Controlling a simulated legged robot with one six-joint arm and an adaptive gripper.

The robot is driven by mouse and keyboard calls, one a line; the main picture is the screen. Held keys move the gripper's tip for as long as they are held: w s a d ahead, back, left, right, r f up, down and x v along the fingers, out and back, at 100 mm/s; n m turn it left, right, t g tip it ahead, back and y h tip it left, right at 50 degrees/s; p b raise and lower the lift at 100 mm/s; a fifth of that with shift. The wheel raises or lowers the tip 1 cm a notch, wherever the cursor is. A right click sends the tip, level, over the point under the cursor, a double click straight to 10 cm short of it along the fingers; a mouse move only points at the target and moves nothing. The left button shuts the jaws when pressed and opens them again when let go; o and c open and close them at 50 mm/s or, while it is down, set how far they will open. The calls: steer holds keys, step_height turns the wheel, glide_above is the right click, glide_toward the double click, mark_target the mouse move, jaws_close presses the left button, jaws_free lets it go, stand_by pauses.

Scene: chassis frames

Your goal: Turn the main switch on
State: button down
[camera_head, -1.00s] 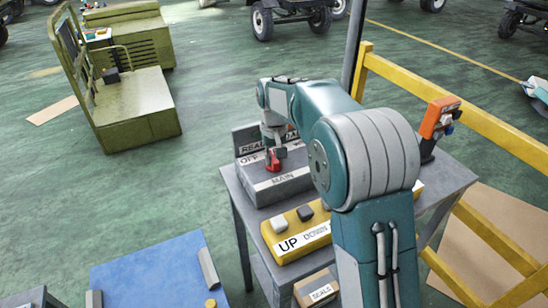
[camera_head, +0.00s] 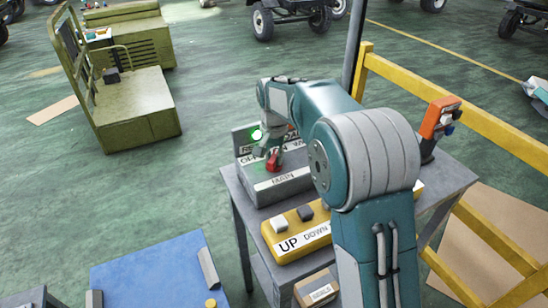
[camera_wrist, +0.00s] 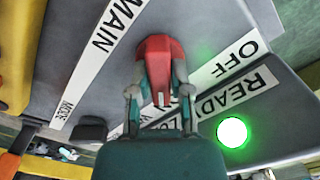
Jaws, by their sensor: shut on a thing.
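The main switch has a red handle (camera_head: 273,163) on a grey box (camera_head: 290,185) with a MAIN label on its front. My gripper (camera_head: 268,150) reaches down over the box and is shut on the red handle. In the wrist view my two fingers (camera_wrist: 159,95) sit on either side of the red handle (camera_wrist: 158,52). A round green lamp (camera_wrist: 231,132) glows beside the READY label, and it also shows in the head view (camera_head: 257,134). The OFF label (camera_wrist: 225,66) is readable; the label behind the handle is partly hidden by my gripper.
The grey box stands on a grey table (camera_head: 236,200). A yellow box (camera_head: 293,243) with UP and DOWN labels is in front of it. An orange device (camera_head: 440,117) stands at the right near a yellow rail (camera_head: 455,100). Open green floor lies to the left.

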mark_target(273, 155)
steer(key=shift+w, duration=0.15)
steer(key=c, duration=0.6)
jaws_free()
steer(key=shift+o, duration=0.2)
step_height(273, 155, up, 12)
steer(key=shift+a, duration=0.15)
